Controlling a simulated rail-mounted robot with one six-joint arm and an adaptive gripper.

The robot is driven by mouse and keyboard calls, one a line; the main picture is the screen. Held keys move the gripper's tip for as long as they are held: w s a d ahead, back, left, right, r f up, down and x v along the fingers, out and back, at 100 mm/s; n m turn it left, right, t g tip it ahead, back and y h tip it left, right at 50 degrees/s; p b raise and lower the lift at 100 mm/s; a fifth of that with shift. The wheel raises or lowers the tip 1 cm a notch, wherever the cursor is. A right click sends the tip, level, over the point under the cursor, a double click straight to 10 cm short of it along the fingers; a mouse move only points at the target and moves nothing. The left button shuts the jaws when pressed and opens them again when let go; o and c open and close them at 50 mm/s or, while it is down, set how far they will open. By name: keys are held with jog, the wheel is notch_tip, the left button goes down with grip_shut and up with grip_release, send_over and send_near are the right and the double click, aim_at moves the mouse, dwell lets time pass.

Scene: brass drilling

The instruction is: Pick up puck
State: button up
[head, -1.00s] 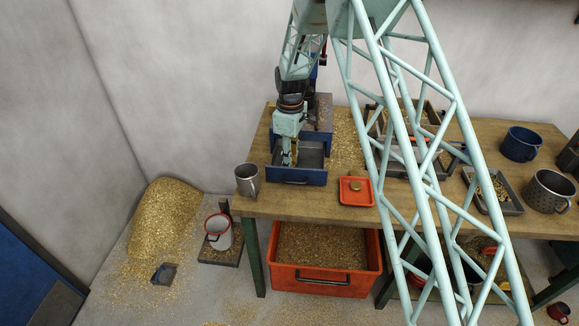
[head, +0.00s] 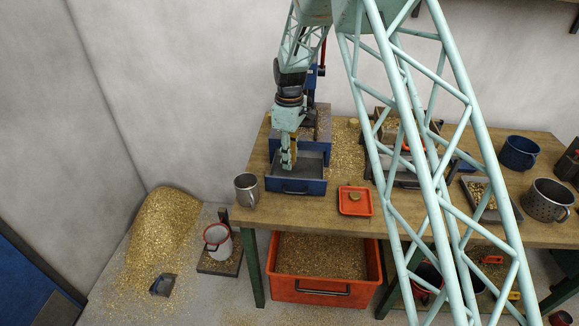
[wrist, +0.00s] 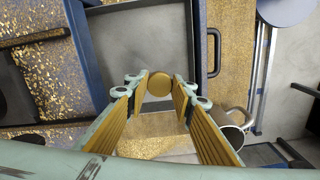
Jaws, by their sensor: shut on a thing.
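The brass puck (wrist: 160,84) is a round, flat disc. In the wrist view it sits between the tips of my gripper (wrist: 161,88), which is shut on it. In the head view my gripper (head: 287,166) points down over the left part of the open blue drawer (head: 297,186); the puck is too small there to make out. The drawer's grey floor looks bare and also shows in the wrist view (wrist: 140,40). Another small brass disc (head: 354,196) lies on a red tray (head: 346,210) to the right of the drawer.
A metal mug (head: 246,190) stands left of the drawer near the table edge. Brass shavings lie behind the red tray. A blue pot (head: 519,152) and a perforated pot (head: 549,200) stand at the right. An orange bin (head: 310,288) of shavings is below.

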jog(key=shift+r, duration=1.95)
